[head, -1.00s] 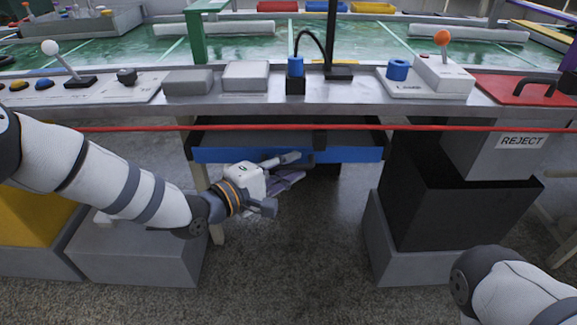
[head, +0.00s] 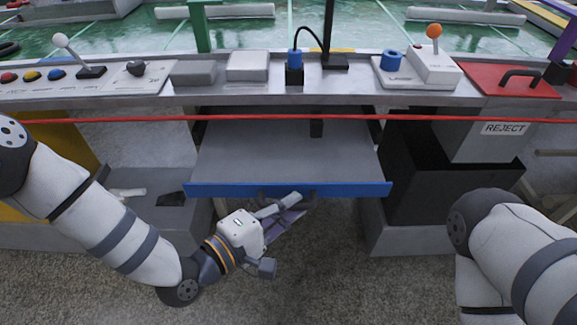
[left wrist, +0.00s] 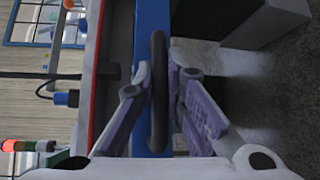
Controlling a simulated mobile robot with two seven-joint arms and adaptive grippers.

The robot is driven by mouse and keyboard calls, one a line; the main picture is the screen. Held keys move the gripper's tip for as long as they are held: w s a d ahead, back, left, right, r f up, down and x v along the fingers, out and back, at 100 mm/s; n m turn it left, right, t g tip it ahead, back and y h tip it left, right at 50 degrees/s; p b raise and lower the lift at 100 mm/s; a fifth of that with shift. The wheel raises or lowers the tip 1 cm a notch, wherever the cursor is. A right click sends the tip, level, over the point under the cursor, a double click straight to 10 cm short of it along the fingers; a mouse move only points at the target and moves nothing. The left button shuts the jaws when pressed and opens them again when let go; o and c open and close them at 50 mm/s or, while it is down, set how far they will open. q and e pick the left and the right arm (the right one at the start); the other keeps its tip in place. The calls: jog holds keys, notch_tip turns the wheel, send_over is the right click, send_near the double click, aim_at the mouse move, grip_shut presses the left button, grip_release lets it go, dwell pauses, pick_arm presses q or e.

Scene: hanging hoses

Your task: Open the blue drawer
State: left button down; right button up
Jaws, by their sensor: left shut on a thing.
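The blue drawer (head: 230,189) hangs under the bench in the middle of the head view. It is pulled well out, and its grey inside (head: 270,160) shows from above, bare where visible. A dark curved handle (head: 270,199) is on its blue front. My left gripper (head: 292,208) is at the front, shut on the handle. In the left wrist view the dark handle (left wrist: 160,90) runs between the two fingers, beside the blue front (left wrist: 150,20). My right arm shows at the lower right of the head view, but its gripper is out of the picture.
A red cord (head: 420,118) stretches across the bench front above the drawer. A black box (head: 430,180) and a grey REJECT bin (head: 485,145) stand on the right. Grey boxes (head: 150,230) stand at left. The floor (head: 320,270) before the drawer is clear.

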pick_arm(q)
jog(key=s+p, duration=0.1)
jog(key=s, duration=0.5)
jog(key=shift+s, duration=0.35)
jog(key=shift+r, duration=0.1)
jog(key=c, duration=1.7)
grip_release()
jog(key=shift+o, duration=0.2)
jog(key=shift+a, duration=0.1)
jog(key=v, duration=1.2)
